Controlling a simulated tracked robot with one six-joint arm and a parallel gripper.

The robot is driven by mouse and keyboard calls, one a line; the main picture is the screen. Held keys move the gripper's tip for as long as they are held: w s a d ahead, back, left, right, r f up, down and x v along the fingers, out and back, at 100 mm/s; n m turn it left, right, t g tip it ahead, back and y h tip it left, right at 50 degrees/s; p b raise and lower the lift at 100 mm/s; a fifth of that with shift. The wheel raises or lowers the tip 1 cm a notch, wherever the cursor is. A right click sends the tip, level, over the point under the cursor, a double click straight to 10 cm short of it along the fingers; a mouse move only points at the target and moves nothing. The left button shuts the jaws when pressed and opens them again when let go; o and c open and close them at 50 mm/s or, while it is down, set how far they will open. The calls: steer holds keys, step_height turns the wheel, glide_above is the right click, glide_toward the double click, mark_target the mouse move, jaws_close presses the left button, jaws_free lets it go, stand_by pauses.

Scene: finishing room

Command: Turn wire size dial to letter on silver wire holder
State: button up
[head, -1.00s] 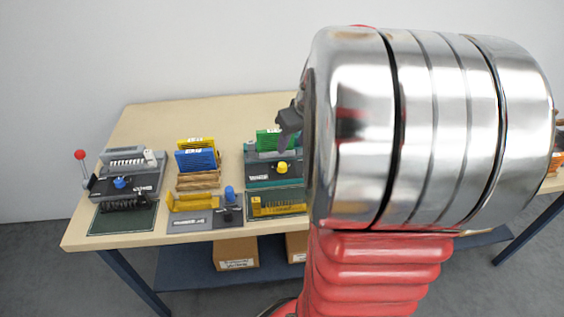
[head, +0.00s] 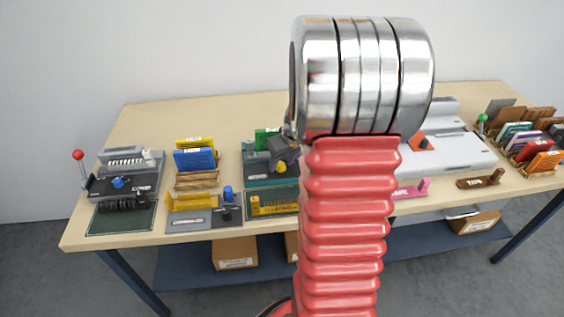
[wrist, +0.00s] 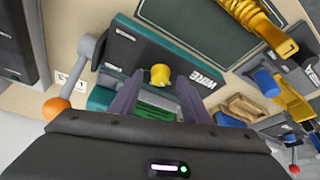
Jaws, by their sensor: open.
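A yellow dial (wrist: 160,76) sits on the black top of a teal machine marked "WIRE" (wrist: 165,52). In the head view the dial (head: 281,167) shows at the front of the teal machine (head: 262,181), partly covered by my gripper. My gripper (wrist: 157,80) is open, its two dark fingers pointing at the dial. In the wrist view the dial appears between the fingertips; I cannot tell whether they touch it. In the head view my gripper (head: 284,149) is low over the machine. I cannot pick out a silver wire holder or read its letter.
An orange-ball lever (wrist: 57,108) stands left of the machine in the wrist view. A yellow comb-like piece (head: 272,205) lies on a dark mat in front. A grey machine with a blue knob (head: 119,183) is at left; a white machine (head: 455,150) is right of my arm.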

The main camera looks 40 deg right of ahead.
steer(key=shift+w+f, duration=0.1)
steer(key=shift+f, duration=0.15)
steer(key=shift+c, duration=0.3)
steer(key=c, duration=1)
steer(key=shift+o, duration=0.2)
steer(key=shift+m, duration=0.7)
steer(key=shift+w+a+m+g+h, duration=0.1)
steer(key=shift+m+g+h, duration=0.15)
steer(key=shift+m+h, duration=0.65)
steer(key=shift+w+a+m+g+h, duration=0.1)
steer(key=shift+m+g+h, duration=0.15)
steer(key=shift+m, duration=1.25)
steer(key=shift+w+a+m+g+h, duration=0.1)
steer(key=shift+m+g+h, duration=0.25)
steer(key=shift+m, duration=0.9)
steer(key=shift+m+g+h, duration=0.1)
steer(key=shift+m+g, duration=0.35)
steer(key=shift+m, duration=1.2)
